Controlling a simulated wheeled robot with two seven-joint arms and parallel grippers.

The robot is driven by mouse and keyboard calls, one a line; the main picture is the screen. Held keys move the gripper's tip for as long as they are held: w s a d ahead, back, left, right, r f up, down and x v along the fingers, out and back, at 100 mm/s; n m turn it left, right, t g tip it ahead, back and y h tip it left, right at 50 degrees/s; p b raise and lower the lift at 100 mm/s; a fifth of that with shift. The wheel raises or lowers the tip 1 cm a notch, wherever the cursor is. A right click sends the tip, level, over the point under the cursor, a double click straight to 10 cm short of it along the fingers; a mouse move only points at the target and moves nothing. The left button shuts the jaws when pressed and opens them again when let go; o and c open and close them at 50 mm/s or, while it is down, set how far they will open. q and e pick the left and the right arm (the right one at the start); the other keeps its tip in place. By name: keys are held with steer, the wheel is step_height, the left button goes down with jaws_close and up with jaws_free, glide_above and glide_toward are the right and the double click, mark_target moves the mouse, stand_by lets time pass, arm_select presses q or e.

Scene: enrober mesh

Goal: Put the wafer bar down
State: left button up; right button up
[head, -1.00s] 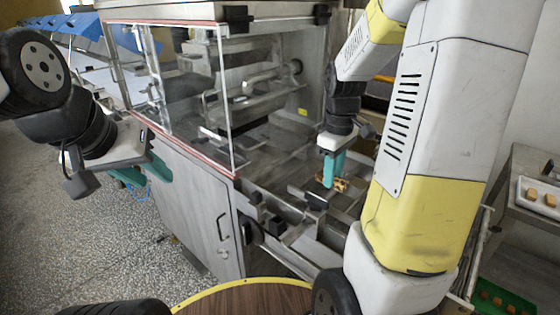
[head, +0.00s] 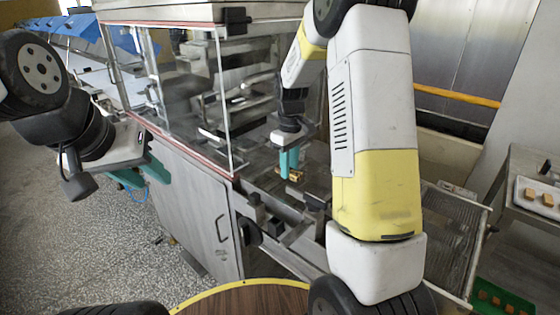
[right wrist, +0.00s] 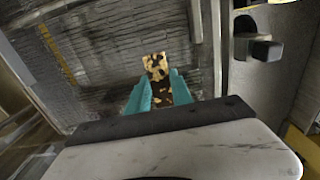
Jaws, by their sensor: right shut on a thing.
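The wafer bar (head: 297,175) is small and brown with pale patches. My right gripper (head: 289,167) has its teal fingers shut on it, beside the glass-sided machine. In the right wrist view the bar (right wrist: 157,70) sticks out beyond the teal fingertips (right wrist: 158,88), over a grey wire mesh (right wrist: 120,45). Whether the bar touches the mesh I cannot tell. My left gripper (head: 143,176) is at the left, its teal fingers apart and empty, far from the bar.
The enrober machine (head: 185,190) with clear panels fills the middle. A meshed section (head: 452,225) lies right of my right arm. At the right, a white tray (head: 530,204) holds bars on a metal table, and a green crate (head: 490,294) stands below.

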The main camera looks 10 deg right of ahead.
steer(key=shift+f, duration=0.25)
steer(key=shift+f, duration=0.1)
steer(key=o, duration=1)
